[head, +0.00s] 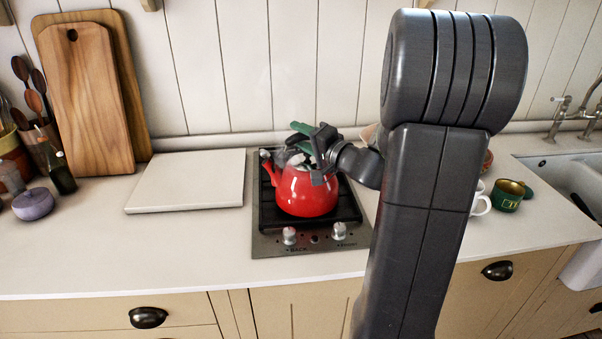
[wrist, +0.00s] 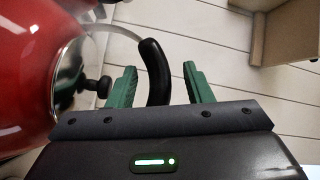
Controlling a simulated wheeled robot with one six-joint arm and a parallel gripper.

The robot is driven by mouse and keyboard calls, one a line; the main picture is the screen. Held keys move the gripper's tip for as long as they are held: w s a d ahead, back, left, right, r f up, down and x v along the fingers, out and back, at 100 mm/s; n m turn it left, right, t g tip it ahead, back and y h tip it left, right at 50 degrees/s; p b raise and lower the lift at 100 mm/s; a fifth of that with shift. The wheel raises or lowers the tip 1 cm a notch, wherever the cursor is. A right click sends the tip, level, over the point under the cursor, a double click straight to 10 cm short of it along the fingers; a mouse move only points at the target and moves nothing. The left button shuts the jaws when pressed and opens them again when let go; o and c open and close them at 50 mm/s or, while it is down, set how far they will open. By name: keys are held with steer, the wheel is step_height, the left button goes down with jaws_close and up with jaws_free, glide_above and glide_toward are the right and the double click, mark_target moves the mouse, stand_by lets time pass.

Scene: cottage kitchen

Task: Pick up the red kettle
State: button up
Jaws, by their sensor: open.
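The red kettle (head: 303,196) stands upright on the dark hob, its spout to the left. In the wrist view its red body (wrist: 22,100) and shiny lid (wrist: 70,80) with a black knob fill the left side. My gripper (head: 298,137) is at the top of the kettle, its green fingers pointing left. In the wrist view the open fingers (wrist: 160,69) stand on either side of the curved black handle (wrist: 155,62), with a gap visible on each side. My wrist partly hides the kettle's upper right in the head view.
The hob (head: 268,245) has knobs along its front. A white board (head: 188,181) lies flat to the left, with wooden cutting boards (head: 80,95) against the wall. Right of my arm are a green mug (head: 507,197) and the sink (head: 570,180). The counter front is clear.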

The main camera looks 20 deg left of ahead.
steer(key=shift+w+a, duration=0.2)
steer(key=shift+a, duration=0.15)
steer(key=shift+c, duration=0.5)
jaws_close()
stand_by(0.7)
